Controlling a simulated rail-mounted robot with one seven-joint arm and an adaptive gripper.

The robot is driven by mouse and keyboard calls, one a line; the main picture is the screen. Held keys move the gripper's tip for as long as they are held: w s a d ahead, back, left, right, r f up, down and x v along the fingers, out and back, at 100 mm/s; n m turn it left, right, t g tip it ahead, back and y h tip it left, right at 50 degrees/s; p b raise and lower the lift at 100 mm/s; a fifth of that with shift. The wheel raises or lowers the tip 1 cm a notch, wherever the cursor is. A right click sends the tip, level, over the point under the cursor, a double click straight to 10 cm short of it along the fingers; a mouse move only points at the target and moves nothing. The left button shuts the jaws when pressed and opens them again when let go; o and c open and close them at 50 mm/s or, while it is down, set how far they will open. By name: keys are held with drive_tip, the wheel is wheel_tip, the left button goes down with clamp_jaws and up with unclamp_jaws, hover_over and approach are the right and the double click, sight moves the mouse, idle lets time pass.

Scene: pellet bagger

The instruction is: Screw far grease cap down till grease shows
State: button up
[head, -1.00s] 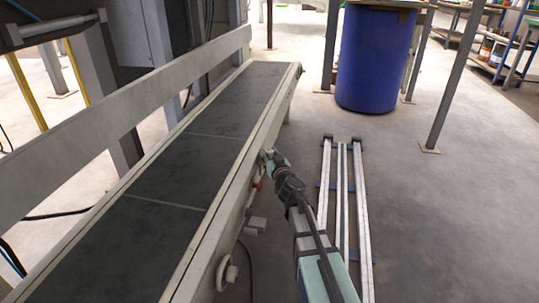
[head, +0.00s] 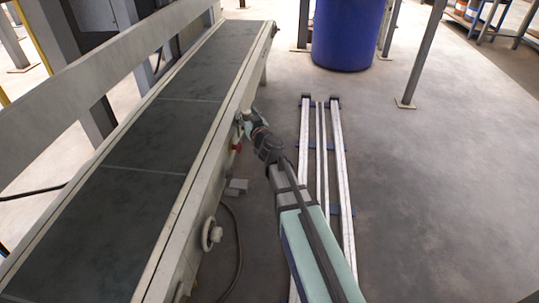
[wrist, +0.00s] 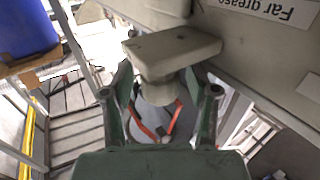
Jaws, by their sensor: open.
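The far grease cap (wrist: 172,50) is a pale grey-cream piece with a wide flat bar and a rounded stub below it. It fills the upper middle of the wrist view, against the conveyor's side under an upside-down "Far grease" label (wrist: 262,8). My gripper (wrist: 158,80) is open, one dark green finger on each side of the stub. The fingertips are partly hidden by the cap, and I cannot tell whether they touch it. No grease is visible. In the head view my gripper (head: 244,122) is at the conveyor's right side; the cap is too small to make out there.
The conveyor (head: 150,150) runs along the left. A round pale fitting (head: 211,235) sticks out of its near side. A red part (head: 237,146) shows below my gripper. A blue drum (head: 345,35) and a steel post (head: 422,55) stand behind. Floor at right is clear.

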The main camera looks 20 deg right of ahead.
drive_tip(key=shift+y, duration=0.3)
drive_tip(key=n+g+y, duration=0.1)
drive_tip(key=n+y, duration=0.1)
drive_tip(key=y, duration=0.1)
drive_tip(key=n+g+y, duration=0.1)
drive_tip(key=n+y, duration=0.1)
drive_tip(key=shift+w+d+y, duration=0.1)
drive_tip(key=shift+w+y, duration=0.05)
drive_tip(key=shift+y, duration=0.25)
drive_tip(key=n+g+y+p, duration=0.4)
drive_tip(key=n+g+y, duration=0.1)
drive_tip(key=shift+w+r+p, duration=0.1)
drive_tip(key=shift+r+p, duration=0.15)
drive_tip(key=shift+p, duration=0.05)
drive_tip(key=p+v, duration=0.5)
drive_tip(key=v, duration=1.3)
drive_tip(key=s+a+f+m+g+h+p, duration=0.3)
drive_tip(key=s+f+m, duration=0.3)
drive_tip(key=f, duration=0.3)
drive_tip(key=s+a+f+m+g+h+p, duration=0.3)
drive_tip(key=s+a+f+m+g+p, duration=0.1)
drive_tip(key=s+f, duration=0.5)
drive_tip(key=shift+f+m+g, duration=0.15)
drive_tip(key=shift+m+g, duration=0.35)
drive_tip(key=shift+m, duration=0.4)
